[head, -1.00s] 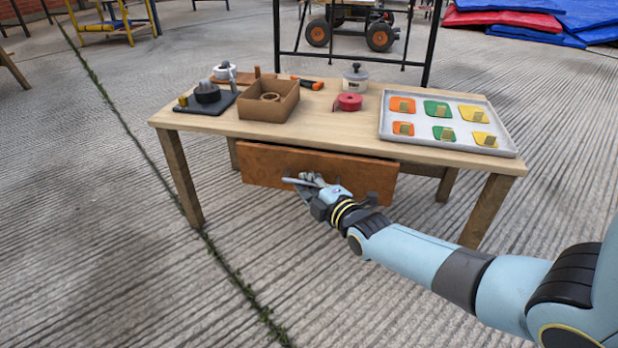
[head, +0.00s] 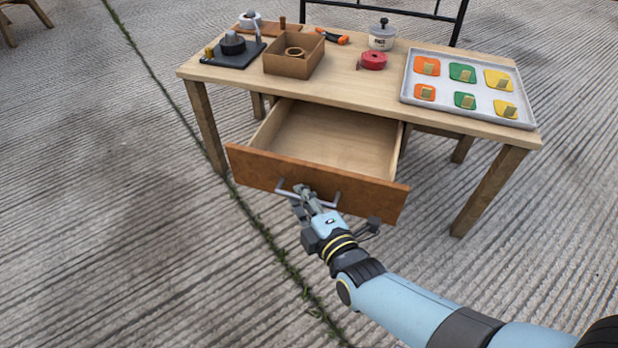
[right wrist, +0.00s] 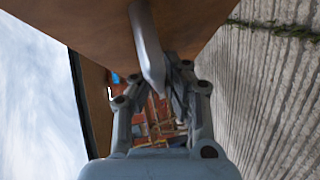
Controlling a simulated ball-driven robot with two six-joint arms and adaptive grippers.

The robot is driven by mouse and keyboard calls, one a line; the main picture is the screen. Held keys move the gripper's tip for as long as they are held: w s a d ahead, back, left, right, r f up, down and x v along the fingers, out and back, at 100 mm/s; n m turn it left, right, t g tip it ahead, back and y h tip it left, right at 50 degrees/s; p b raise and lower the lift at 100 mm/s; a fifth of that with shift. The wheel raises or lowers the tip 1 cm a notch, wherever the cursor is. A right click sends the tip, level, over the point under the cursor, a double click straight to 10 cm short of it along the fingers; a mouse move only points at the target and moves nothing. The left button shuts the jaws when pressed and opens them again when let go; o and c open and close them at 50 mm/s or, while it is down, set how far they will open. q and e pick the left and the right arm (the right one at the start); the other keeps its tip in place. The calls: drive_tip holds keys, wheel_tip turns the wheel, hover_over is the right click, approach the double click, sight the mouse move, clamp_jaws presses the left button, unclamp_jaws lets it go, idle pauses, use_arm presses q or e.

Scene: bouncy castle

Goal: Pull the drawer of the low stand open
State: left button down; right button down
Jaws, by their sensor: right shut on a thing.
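The low stand (head: 350,92) is a light wooden table with square legs. Its drawer (head: 333,140) is pulled well out, with a bare, empty-looking wooden inside. The drawer's reddish-brown front (head: 250,169) carries a grey bar handle (head: 288,191). My right gripper (head: 306,194) is shut on the handle at the middle of the front. In the right wrist view the handle (right wrist: 147,45) runs down between the two fingers (right wrist: 165,95), close to the brown front. My left gripper is not in view.
On the stand are a cardboard box (head: 293,66), a black plate with a round weight (head: 233,53), a lidded pot (head: 382,36), a red tape roll (head: 373,61), an orange-handled tool (head: 332,37) and a tray of coloured squares (head: 468,104). The ribbed floor (head: 130,220) in front is clear.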

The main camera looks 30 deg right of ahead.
drive_tip(key=shift+s+a+r, duration=0.1)
drive_tip(key=shift+a+r, duration=0.15)
drive_tip(key=c, duration=1.4)
unclamp_jaws()
drive_tip(key=shift+s+f, duration=0.1)
drive_tip(key=s, duration=0.4)
drive_tip(key=s+r, duration=0.1)
drive_tip(key=s, duration=0.6)
drive_tip(key=shift+s+a+r, duration=0.3)
drive_tip(key=shift+s+a, duration=0.1)
